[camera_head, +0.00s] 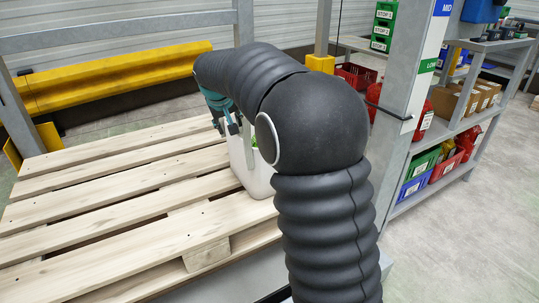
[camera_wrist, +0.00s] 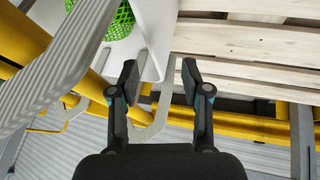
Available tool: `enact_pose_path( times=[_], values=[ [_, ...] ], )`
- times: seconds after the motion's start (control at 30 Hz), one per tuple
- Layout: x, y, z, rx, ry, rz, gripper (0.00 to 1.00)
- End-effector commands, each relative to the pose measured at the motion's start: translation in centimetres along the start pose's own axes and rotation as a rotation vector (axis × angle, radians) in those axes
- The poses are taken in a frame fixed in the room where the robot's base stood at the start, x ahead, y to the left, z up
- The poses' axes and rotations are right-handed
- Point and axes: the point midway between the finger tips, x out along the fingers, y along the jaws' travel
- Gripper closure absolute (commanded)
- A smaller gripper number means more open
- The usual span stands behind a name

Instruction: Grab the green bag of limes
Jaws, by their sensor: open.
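The green mesh bag (camera_wrist: 120,20) shows at the top left of the wrist view, inside a white container (camera_wrist: 158,25). Its contents cannot be made out. In the head view a small patch of green (camera_head: 254,142) shows in the white container (camera_head: 257,182), mostly hidden behind my arm. In the head view my gripper (camera_head: 229,124) is at the container's upper left, partly hidden by my arm.
The container stands at the right side of a wooden pallet (camera_head: 100,188), otherwise bare. A pale grey ribbed, curved piece (camera_wrist: 62,62) lies close to the left finger in the wrist view. A yellow guard rail (camera_head: 115,78) runs behind. A shelf post (camera_head: 403,95) stands at right.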

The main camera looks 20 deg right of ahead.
Motion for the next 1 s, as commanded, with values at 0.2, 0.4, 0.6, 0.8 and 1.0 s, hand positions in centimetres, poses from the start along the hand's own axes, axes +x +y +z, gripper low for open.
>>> enact_pose_path(
  times=[0.2,0.4,0.6,0.8,1.0],
  values=[
    [4.2,0.0,0.2,-0.001,-0.003,0.0,0.52],
    [6.3,0.0,0.1,-0.001,-0.002,0.0,0.52],
    [7.1,-0.1,0.1,-0.001,-0.003,-0.001,0.52],
    [9.7,-0.2,0.2,-0.001,-0.005,-0.001,0.52],
    [11.7,-0.2,0.2,-0.001,-0.002,-0.002,0.52]
  ],
)
